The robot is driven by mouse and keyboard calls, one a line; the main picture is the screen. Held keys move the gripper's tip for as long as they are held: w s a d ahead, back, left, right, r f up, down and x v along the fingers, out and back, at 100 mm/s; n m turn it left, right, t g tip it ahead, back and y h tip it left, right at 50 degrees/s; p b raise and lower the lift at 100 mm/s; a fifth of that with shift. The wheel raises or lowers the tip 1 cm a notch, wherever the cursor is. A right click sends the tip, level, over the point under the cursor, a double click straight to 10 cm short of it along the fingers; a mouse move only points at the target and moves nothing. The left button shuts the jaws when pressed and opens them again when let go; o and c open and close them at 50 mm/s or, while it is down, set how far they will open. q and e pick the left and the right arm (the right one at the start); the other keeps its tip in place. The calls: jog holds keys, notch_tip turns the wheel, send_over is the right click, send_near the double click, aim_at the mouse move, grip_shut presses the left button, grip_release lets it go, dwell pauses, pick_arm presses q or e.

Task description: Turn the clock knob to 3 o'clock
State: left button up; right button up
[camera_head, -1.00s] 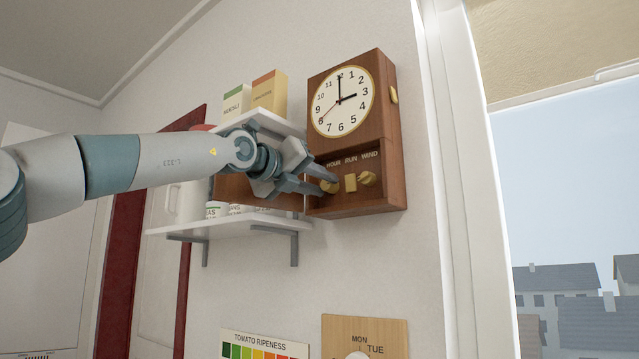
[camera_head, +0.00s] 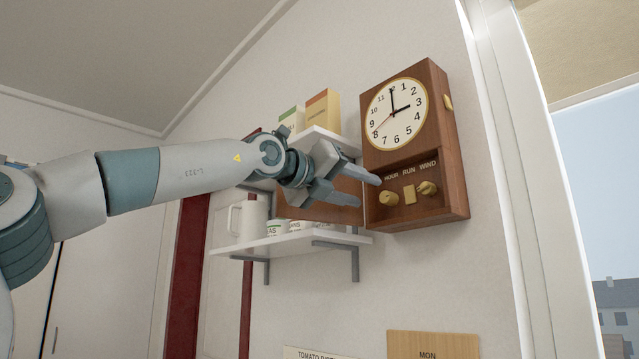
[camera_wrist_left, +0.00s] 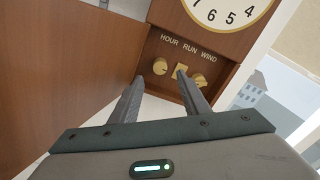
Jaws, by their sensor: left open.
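The brown wooden clock (camera_head: 447,150) hangs on the wall, with a white dial (camera_head: 397,113). Its short hand points at 3 and its long hand at 12; a thin red hand points toward 8. The brass HOUR knob (camera_head: 388,198) is in the recess below the dial, left of the RUN switch (camera_head: 409,194) and the WIND knob (camera_head: 428,188). My left gripper (camera_head: 369,192) is open and empty, just left of the HOUR knob and apart from it. In the left wrist view the HOUR knob (camera_wrist_left: 160,67) shows beyond and between the fingertips. My right gripper is out of view.
White shelves (camera_head: 290,243) with a pitcher (camera_head: 248,218), cans and boxes (camera_head: 322,108) are behind and beside my left gripper. A wooden panel marked MON (camera_head: 432,345) is lower on the wall. A window frame (camera_head: 515,150) stands right of the clock.

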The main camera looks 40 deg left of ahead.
pick_arm(q)
jog(key=s+b, duration=0.1)
jog(key=s, duration=0.9)
jog(key=shift+s+a+b, duration=0.3)
jog(key=shift+s+a, duration=0.1)
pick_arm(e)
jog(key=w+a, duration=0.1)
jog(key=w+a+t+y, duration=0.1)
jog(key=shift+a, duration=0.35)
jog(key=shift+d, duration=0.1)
